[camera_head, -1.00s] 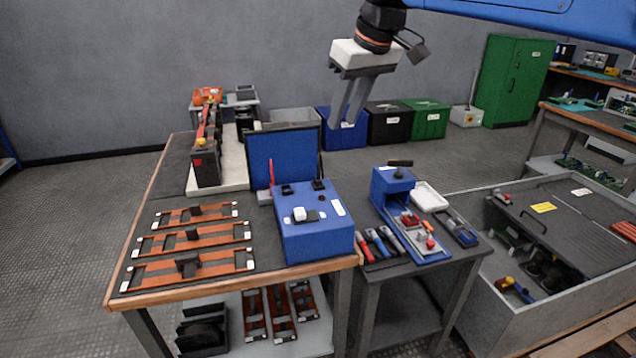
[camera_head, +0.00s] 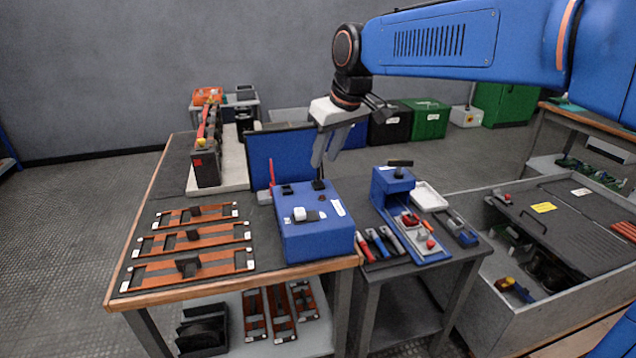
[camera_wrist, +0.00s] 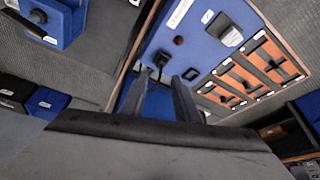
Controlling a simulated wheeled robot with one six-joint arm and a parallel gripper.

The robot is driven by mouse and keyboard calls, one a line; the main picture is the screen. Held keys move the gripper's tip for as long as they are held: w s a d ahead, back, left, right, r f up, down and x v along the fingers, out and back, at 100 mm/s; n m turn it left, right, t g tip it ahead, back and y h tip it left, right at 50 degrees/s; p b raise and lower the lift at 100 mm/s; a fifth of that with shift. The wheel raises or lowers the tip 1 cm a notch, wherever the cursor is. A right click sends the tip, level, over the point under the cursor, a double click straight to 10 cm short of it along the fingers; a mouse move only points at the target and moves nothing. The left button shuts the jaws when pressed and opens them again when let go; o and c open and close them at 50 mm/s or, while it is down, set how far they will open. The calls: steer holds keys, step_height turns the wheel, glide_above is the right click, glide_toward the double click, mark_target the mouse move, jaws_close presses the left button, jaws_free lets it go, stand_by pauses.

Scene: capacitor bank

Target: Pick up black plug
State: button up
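The black plug (camera_head: 319,184) stands on the far right part of the top of the blue box (camera_head: 312,240). In the wrist view the plug (camera_wrist: 161,60) shows just beyond my fingertips, about midway between them. In the wrist view my gripper (camera_wrist: 160,78) also shows open. A gap remains between the fingertips and the plug, but its exact size I cannot tell.
A blue upright panel (camera_head: 281,160) stands behind the box, close to my fingers. A red-handled part (camera_head: 271,174) stands left of the plug. Orange-brown bars (camera_head: 190,265) lie to the left. Screwdriver-like tools (camera_head: 380,243) lie to the right.

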mark_target(318, 173)
steer(key=shift+x, duration=2.55)
steer(key=shift+a, duration=0.1)
jaws_close()
steer(key=shift+s, duration=0.1)
